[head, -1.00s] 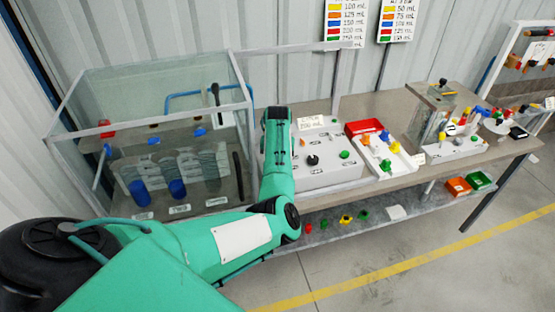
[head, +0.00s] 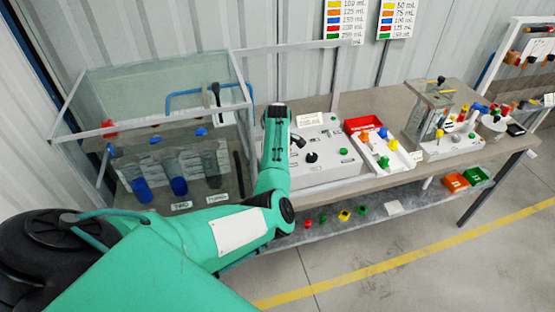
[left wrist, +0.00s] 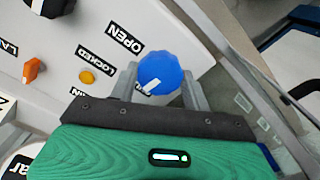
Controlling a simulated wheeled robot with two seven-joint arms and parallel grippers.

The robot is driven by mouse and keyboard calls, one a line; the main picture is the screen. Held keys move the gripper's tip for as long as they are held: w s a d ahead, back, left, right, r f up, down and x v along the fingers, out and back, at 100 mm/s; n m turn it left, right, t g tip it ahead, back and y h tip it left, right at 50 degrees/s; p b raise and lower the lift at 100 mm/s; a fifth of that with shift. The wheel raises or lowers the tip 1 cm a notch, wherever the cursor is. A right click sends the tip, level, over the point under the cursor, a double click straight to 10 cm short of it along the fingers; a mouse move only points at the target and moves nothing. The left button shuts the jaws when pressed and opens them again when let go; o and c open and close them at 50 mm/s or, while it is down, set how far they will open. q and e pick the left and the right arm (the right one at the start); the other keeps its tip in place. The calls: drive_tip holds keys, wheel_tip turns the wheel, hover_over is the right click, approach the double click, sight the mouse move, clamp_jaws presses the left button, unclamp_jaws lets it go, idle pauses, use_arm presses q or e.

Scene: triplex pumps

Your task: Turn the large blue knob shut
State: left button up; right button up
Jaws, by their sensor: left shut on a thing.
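The large blue knob (left wrist: 160,74) shows in the left wrist view, on a light panel, with a white pointer mark on its lower left side. An OPEN label (left wrist: 125,38) and a LOCKED label (left wrist: 97,63) lie to its left; another label beside the mark is mostly hidden. My left gripper (left wrist: 160,84) has one finger on each side of the knob and is shut on it. In the head view my left forearm (head: 276,150) reaches over the left end of the white panel box and hides the knob. My right gripper is not in view.
An orange knob (left wrist: 32,70) and a yellow button (left wrist: 87,77) sit left of the blue knob. A clear tank with blue cylinders (head: 178,186) stands left of my arm. A red tray (head: 362,124) and a white block with coloured knobs (head: 388,160) stand right.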

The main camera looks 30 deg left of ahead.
use_arm(q)
drive_tip(key=shift+r+n, duration=0.1)
drive_tip(key=shift+n, duration=0.7)
drive_tip(key=shift+a, duration=0.1)
drive_tip(key=o, duration=1)
